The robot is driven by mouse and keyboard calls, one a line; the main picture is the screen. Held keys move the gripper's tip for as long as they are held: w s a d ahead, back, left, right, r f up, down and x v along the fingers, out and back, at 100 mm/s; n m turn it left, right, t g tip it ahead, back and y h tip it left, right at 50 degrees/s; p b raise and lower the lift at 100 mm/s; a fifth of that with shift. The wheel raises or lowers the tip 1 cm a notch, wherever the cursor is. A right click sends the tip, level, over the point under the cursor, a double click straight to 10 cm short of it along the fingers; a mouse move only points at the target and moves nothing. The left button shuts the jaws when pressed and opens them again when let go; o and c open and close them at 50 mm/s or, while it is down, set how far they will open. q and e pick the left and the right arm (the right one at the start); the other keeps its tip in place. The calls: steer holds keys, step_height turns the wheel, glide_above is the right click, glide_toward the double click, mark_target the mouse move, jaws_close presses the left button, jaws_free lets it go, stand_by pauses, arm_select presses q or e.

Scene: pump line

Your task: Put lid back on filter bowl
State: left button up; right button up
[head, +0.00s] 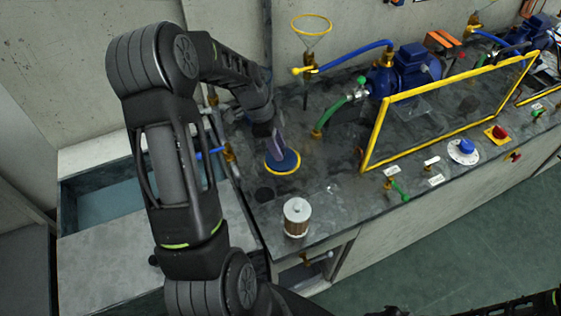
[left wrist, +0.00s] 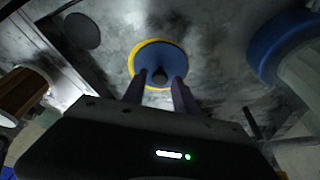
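The lid, a blue disc with a yellow rim (head: 283,164) and a dark central knob, lies on the dark bench top; it also shows in the left wrist view (left wrist: 146,56). My left gripper (head: 278,147) is just above it. In the left wrist view its two fingers (left wrist: 160,82) stand apart on either side of the knob, with a gap showing. A wide blue ring on a pale, clear-looking cylinder, seemingly the filter bowl (left wrist: 282,45), is cut off at the right of the wrist view. My arm seems to hide it in the head view. My right gripper is out of view.
A pleated brown cartridge with a white top (head: 297,212) stands near the bench's front edge. A yellow-framed clear guard (head: 445,115), blue pumps (head: 410,68) and hoses fill the right side. A sink basin (head: 100,200) is at left. A dark round patch (head: 265,194) marks the bench.

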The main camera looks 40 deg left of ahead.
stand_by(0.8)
arm_select(q)
steer(key=shift+c, duration=0.5)
jaws_close()
steer(key=shift+r, duration=0.7)
stand_by(0.3)
steer(key=shift+r+p, duration=1.45)
steer(key=shift+r, duration=1.5)
